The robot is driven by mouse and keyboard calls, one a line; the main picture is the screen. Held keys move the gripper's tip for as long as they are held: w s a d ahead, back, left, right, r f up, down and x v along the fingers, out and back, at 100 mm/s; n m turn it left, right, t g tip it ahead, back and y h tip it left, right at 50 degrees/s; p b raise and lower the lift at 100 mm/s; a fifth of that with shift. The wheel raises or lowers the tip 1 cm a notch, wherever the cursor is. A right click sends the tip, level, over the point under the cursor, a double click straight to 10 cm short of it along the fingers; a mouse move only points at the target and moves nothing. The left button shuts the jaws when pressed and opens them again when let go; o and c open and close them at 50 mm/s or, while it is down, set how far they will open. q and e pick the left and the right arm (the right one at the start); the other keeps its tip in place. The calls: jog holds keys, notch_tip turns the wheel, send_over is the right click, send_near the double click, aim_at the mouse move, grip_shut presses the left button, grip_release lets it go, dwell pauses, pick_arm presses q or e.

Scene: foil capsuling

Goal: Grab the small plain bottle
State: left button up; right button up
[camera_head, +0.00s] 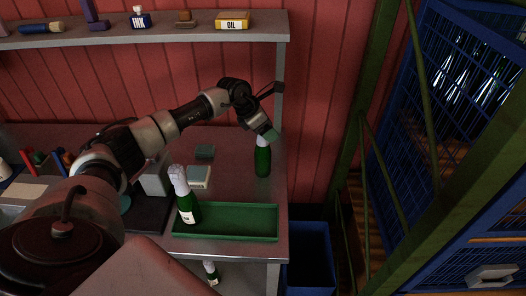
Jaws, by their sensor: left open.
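A plain green bottle (263,161) without a visible label stands upright on the grey workbench, behind the right end of the green tray. My left gripper (267,132) is open, right at the top of this bottle. It hides the bottle's top, and I cannot tell whether it touches it. A larger green bottle (188,209) with a white foil top and a label stands at the left end of the green tray (240,238). My right gripper is not in view.
A shelf (180,30) with an ink bottle and an oil tin (233,21) runs above. A blue bin (308,262) and blue mesh cage (455,100) are at right.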

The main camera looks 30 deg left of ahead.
pick_arm(q)
grip_shut()
jog(key=shift+r, duration=0.1)
dwell(0.5)
